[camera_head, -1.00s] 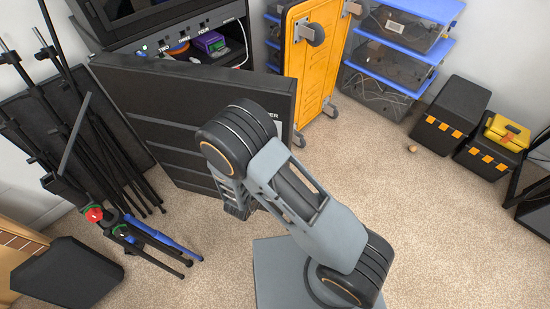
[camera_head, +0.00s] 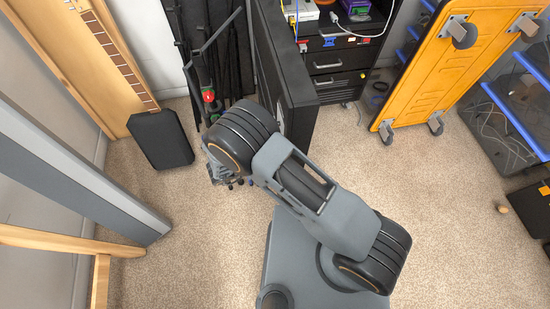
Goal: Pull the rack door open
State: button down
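The rack door (camera_head: 291,58) is a tall black panel in the head view, swung well out from the rack (camera_head: 335,75). The rack's inside, with black drawers and small items on top, shows to the right of the door. My arm reaches toward the door's lower end. My gripper (camera_head: 222,178) is small and mostly hidden below my black wrist joint, left of the door's lower end. I cannot tell whether its fingers are open or shut, or whether it touches the door.
Black stands with a red knob (camera_head: 208,96) lean left of the door. A black case (camera_head: 160,139) lies farther left, and a grey post (camera_head: 75,180) and wooden frame (camera_head: 60,240) are at the left edge. A yellow cart (camera_head: 450,65) stands right.

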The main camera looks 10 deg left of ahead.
jog(key=shift+w+a+r, duration=0.1)
jog(key=shift+w+a, duration=0.1)
jog(key=shift+a, duration=0.25)
jog(key=c, duration=1.4)
grip_release()
jog(key=shift+w, duration=0.1)
jog(key=shift+o, duration=0.2)
jog(key=v, duration=1.3)
jog(key=shift+s+a+p, duration=0.2)
jog(key=shift+s+p, duration=0.2)
jog(key=shift+r, duration=0.1)
